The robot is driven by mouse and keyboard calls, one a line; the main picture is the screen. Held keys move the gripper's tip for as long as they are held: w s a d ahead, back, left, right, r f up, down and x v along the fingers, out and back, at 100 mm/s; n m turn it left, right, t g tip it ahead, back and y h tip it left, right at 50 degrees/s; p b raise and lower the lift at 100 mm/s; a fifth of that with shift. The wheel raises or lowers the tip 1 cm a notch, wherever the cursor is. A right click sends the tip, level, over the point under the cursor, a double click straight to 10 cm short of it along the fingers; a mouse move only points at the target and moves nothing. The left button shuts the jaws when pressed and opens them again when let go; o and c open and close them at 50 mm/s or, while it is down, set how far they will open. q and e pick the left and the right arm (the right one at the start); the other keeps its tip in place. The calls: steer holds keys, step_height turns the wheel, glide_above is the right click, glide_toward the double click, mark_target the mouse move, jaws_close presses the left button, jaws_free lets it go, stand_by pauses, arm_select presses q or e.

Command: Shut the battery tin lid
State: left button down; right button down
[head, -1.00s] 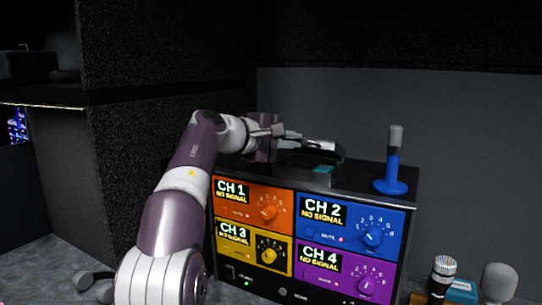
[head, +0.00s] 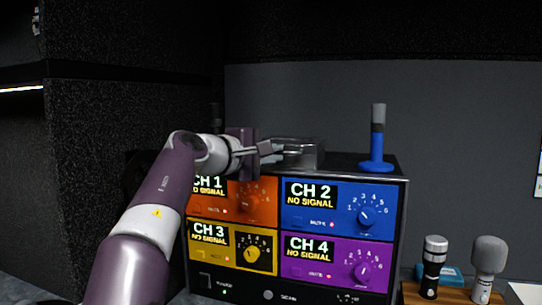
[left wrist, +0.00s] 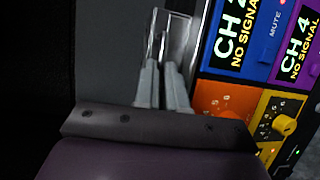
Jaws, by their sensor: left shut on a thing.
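The battery tin (head: 314,155) is a grey metal box on top of the channel rack, left of the blue post. Its lid (head: 292,142) appears lowered over it; I cannot tell whether it lies flush, and the inside does not show. My left gripper (head: 268,149) reaches in from the left at the tin's left side, its fingers nearly together on the lid. In the left wrist view the two fingers (left wrist: 163,70) point at the shiny metal of the tin (left wrist: 181,32). The exact grip is too small to see. My right gripper is not in view.
The channel rack (head: 294,220) carries four-colour panels with knobs below the tin. A blue post with a grey top (head: 377,140) stands on its right end. Two microphones (head: 434,265) (head: 489,265) stand at the lower right. A grey wall (head: 460,130) is behind.

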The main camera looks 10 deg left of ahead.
arm_select(q)
steer(key=shift+w+f+g, duration=0.15)
steer(key=shift+f, duration=0.4)
steer(key=shift+w+f+g, duration=0.15)
steer(key=shift+f, duration=0.4)
steer(key=c, duration=1.5)
jaws_free()
steer(key=o, duration=0.3)
steer(key=shift+s+a+r, duration=0.1)
steer(key=shift+s, duration=0.1)
steer(key=shift+r, duration=0.1)
steer(key=shift+r, duration=0.2)
steer(key=b+v, duration=0.3)
steer(key=v, duration=0.9)
steer(key=shift+s, duration=0.4)
steer(key=shift+a, duration=0.1)
